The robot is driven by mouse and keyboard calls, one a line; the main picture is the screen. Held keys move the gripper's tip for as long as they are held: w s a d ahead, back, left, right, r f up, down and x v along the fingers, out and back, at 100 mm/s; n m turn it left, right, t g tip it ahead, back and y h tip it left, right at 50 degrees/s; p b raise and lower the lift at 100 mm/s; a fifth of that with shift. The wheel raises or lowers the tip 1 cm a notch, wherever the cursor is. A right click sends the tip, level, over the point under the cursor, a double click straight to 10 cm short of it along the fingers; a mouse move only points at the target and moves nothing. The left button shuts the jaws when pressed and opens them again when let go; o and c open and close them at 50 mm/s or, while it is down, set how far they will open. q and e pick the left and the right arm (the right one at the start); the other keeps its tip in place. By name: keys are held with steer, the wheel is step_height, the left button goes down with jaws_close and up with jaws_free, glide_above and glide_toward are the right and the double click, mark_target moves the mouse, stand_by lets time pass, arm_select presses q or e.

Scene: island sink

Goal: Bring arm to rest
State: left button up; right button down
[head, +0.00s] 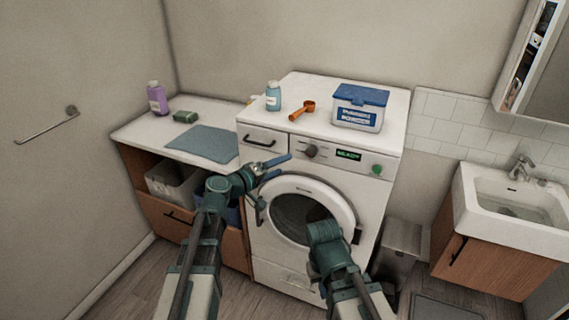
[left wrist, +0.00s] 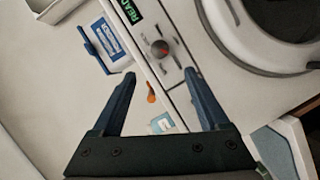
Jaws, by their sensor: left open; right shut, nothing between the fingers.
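My left gripper (head: 279,165) is in front of the washing machine's (head: 263,195) upper front, below the detergent drawer and left of the dial. Its two blue fingers are apart with nothing between them, as the left wrist view (left wrist: 160,74) also shows. My right arm (head: 332,250) reaches up from the bottom in front of the washer's round door (head: 345,205). Its gripper is hidden behind the arm's own links. The door looks shut.
On the washer top stand a blue-lidded powder box (head: 358,108), an orange scoop (head: 302,110) and a blue bottle (head: 273,96). The counter (head: 135,130) at left holds a purple bottle (head: 157,98), a green sponge (head: 185,117) and a cloth (head: 203,144). A sink (head: 515,200) is at right.

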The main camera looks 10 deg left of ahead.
arm_select(q)
steer(key=s+d+f+m+g+y, duration=0.2)
steer(key=s+f+m+g, duration=0.3)
steer(key=s+f, duration=0.5)
steer(key=s+a+f+g+y, duration=0.7)
steer(key=s+a+f, duration=0.15)
steer(key=s, duration=0.35)
steer(key=s+d+m+y, duration=0.2)
steer(key=s+d+m, duration=0.2)
steer(key=d, duration=0.5)
steer(key=shift+s+d+r+g, duration=0.2)
steer(key=shift+s+d+g, duration=0.2)
steer(key=shift+s, duration=0.85)
